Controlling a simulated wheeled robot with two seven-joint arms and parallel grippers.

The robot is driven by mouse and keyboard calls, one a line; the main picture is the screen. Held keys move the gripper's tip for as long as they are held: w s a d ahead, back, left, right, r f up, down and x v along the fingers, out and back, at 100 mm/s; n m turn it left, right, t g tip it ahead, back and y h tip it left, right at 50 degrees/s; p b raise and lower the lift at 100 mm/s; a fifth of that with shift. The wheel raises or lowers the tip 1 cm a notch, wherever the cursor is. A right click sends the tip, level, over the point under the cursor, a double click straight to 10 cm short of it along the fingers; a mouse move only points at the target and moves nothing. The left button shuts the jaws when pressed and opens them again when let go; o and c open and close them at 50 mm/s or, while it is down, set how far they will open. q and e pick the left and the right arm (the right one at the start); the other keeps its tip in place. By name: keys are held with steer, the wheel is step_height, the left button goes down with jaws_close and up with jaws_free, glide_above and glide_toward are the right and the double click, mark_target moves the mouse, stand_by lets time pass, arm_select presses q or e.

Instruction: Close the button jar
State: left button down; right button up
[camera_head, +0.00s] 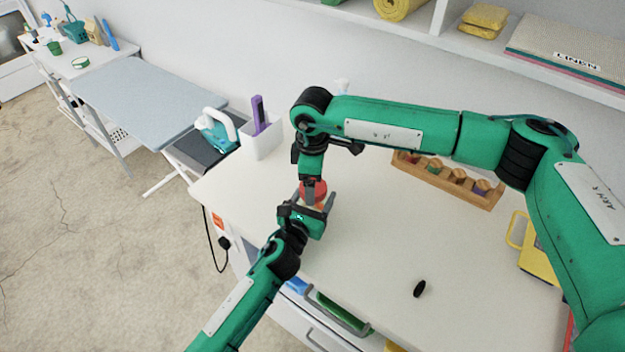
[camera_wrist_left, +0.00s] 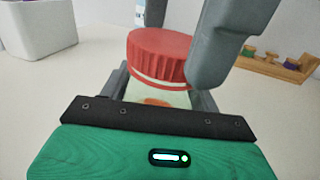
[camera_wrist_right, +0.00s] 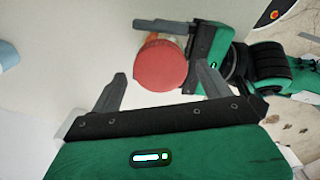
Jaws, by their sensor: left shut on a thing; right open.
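The button jar (camera_wrist_left: 160,97) has a pale, clear body with something orange inside. Its red ribbed lid (camera_wrist_left: 160,55) sits on top of the jar, with a pale band just below it. My left gripper (camera_head: 315,203) is shut on the jar body from the side. My right gripper (camera_wrist_right: 160,85) is open above the jar, fingers pointing down. In the right wrist view the red lid (camera_wrist_right: 160,65) lies between its fingertips, apart from them. In the head view the lid (camera_head: 313,190) is partly hidden by my right gripper. I cannot tell how tightly the lid sits.
A white bin (camera_head: 262,138) with a purple item stands at the left of the white table (camera_head: 375,240). A wooden rack (camera_head: 450,178) with small pots stands at the back. A small black object (camera_head: 419,289) lies near the front. The table's middle is clear.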

steer(key=shift+r, duration=1.9)
steer(key=shift+c, duration=0.3)
